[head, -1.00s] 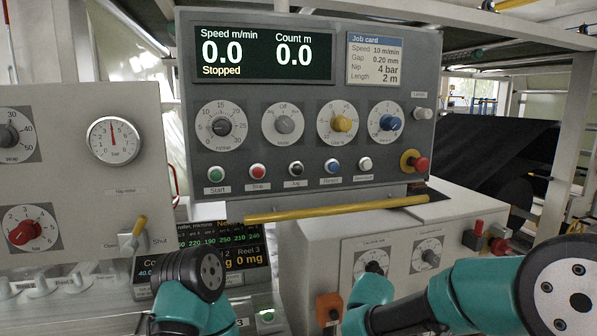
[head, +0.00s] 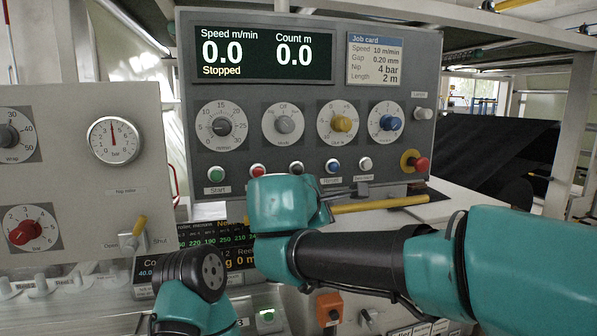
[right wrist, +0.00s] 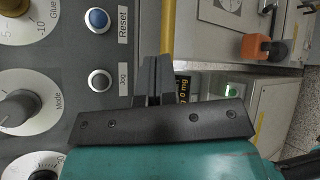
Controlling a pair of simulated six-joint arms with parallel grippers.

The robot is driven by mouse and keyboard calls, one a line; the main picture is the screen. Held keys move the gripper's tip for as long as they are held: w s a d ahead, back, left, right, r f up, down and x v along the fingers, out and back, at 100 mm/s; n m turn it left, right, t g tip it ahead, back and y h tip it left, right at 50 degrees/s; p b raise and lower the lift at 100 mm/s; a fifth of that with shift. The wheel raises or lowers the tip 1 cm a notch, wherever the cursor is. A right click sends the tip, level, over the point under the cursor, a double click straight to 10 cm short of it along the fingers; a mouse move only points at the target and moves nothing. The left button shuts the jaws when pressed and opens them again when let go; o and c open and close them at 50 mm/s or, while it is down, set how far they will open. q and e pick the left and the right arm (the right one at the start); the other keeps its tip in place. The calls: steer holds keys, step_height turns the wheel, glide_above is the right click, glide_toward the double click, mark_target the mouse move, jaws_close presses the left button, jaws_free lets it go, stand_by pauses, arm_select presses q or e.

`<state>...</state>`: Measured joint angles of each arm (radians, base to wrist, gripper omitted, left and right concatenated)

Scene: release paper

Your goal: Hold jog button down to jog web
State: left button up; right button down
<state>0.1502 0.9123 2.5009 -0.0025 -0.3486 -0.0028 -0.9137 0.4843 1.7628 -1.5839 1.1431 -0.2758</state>
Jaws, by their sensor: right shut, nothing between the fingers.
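The jog button (head: 296,167) is a dark grey round button in the row on the grey control panel. Its label is covered by my right arm in the head view. It also shows in the right wrist view (right wrist: 99,80), with its "Jog" label beside it. My right gripper (right wrist: 155,62) is shut and empty, beside the button and its label and not over the button. In the head view my right wrist covers the panel's lower edge below the button. My left arm is low at the left; its gripper is not visible. The display (head: 264,53) reads 0.0 and "Stopped".
The green Start button (head: 216,174), red button (head: 258,170) and blue Reset button (head: 333,166) share the row. A yellow bar (head: 380,204) runs below the panel, close to my right wrist. A red emergency button (head: 420,164) stands at the panel's right.

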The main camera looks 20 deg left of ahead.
mark_target(302, 171)
steer(key=shift+t, duration=0.7)
steer(key=r, duration=0.1)
steer(key=s+r, duration=0.1)
steer(key=r, duration=0.1)
steer(key=s+a+r, duration=0.1)
steer(key=shift+s+r, duration=0.1)
steer(key=shift+r, duration=0.3)
steer(key=w+a, duration=0.4)
steer(key=w, duration=0.3)
steer(key=shift+w+a, duration=0.25)
steer(key=shift+a, duration=0.1)
stand_by(1.2)
steer(key=shift+w+a, duration=0.2)
steer(key=shift+w, duration=0.15)
